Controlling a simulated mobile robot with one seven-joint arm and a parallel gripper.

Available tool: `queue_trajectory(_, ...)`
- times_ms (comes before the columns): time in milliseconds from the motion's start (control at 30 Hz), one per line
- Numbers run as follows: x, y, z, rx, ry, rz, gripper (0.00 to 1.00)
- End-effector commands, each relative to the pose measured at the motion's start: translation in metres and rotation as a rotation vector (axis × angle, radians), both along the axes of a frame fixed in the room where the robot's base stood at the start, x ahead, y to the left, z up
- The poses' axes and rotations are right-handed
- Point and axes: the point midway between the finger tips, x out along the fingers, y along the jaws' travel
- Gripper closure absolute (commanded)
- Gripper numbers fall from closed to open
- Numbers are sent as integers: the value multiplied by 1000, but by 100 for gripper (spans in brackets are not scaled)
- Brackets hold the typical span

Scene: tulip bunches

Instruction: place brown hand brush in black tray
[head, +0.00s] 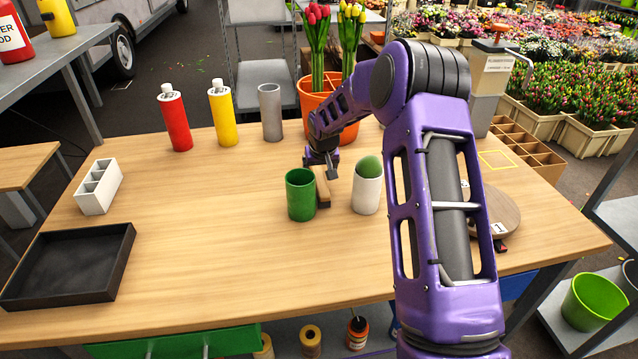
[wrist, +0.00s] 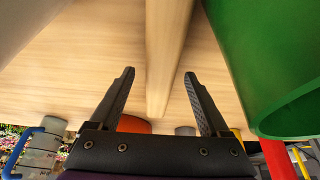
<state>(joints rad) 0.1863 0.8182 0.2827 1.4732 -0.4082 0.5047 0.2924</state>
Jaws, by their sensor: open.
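The brown hand brush (head: 323,188) lies on the wooden table between the green cup and the white cup, partly hidden by the green cup and my gripper. In the wrist view its long wooden body (wrist: 166,50) runs between my two fingers. My gripper (head: 323,168) is open at the brush's far end, with a finger on each side and a gap to both in the wrist view (wrist: 160,73). Whether the fingertips are down beside it or just above it is hard to tell. The black tray (head: 112,285) sits empty at the table's front left.
The green cup (head: 300,196) stands close left of my gripper; the white cup (head: 366,192) stands close right. Red (head: 175,120) and yellow (head: 221,117) bottles, a grey cylinder (head: 270,112) and an orange tulip pot (head: 345,125) stand behind. The table between cups and tray is clear.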

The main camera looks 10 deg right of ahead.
Motion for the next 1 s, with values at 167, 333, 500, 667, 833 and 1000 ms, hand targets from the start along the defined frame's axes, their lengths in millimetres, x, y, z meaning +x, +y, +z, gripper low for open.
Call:
queue_trajectory(167, 2, 0, -5, 1, -1, 0, 20)
queue_trajectory(333, 2, 0, -5, 0, -1, 0, 20)
queue_trajectory(500, 2, 0, -6, 0, -1, 0, 20)
queue_trajectory(667, 2, 0, -8, 1, -1, 0, 20)
queue_trajectory(833, 2, 0, -10, 1, -1, 0, 20)
queue_trajectory(1000, 2, 0, -10, 1, -1, 0, 20)
